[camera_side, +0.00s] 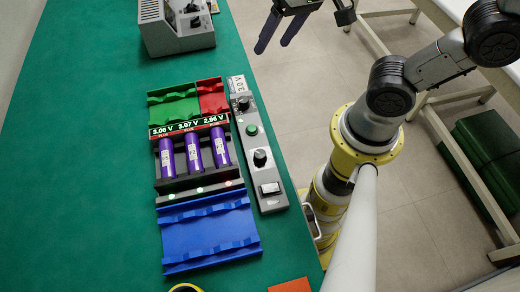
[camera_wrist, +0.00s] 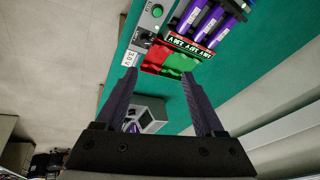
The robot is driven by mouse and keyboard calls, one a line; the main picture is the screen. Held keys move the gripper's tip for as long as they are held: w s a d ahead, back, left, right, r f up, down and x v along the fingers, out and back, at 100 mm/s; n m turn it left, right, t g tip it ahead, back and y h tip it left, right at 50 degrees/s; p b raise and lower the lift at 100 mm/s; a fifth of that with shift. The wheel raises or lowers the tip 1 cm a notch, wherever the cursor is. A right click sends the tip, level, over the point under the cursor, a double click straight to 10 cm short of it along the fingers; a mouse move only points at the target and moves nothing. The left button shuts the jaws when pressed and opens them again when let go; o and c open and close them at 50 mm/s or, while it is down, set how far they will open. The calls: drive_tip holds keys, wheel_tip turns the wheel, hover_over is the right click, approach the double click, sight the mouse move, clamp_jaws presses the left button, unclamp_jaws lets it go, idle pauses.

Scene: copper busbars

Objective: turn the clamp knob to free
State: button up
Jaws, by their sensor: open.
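A narrow grey control panel (camera_side: 256,145) lies along the right edge of the green table. It carries a black knob (camera_side: 243,103) by a 3.0 V label, a green button (camera_side: 252,130), a second black knob (camera_side: 260,157) and a rocker switch (camera_side: 270,188). I cannot read which knob is the clamp knob. In the wrist view the labelled knob (camera_wrist: 142,38) and green button (camera_wrist: 157,11) show; the second knob is out of view. My gripper (camera_side: 276,46) is open and empty, in the air above and beyond the panel's far end. Its two dark fingers (camera_wrist: 158,76) stand apart.
A rack (camera_side: 170,187) holds three purple cells (camera_side: 194,153) under a display reading 3.06, 3.07 and 2.96 V. Green (camera_side: 174,108) and red (camera_side: 212,97) trays lie behind, a blue tray (camera_side: 208,235) in front. A grey machine (camera_side: 177,27) stands at the back. The table's left side is clear.

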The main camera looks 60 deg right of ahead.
drive_tip(key=w+a+f+g, duration=0.1)
drive_tip(key=a+f+g, duration=0.1)
drive_tip(key=a+f, duration=0.45)
drive_tip(key=n+g, duration=0.2)
approach(260, 154)
drive_tip(key=shift+h, duration=0.4)
drive_tip(key=f, duration=0.9)
drive_tip(key=shift+w+a+f, duration=0.15)
drive_tip(key=shift+w+a, duration=0.05)
drive_tip(key=shift+a, duration=0.15)
clamp_jaws()
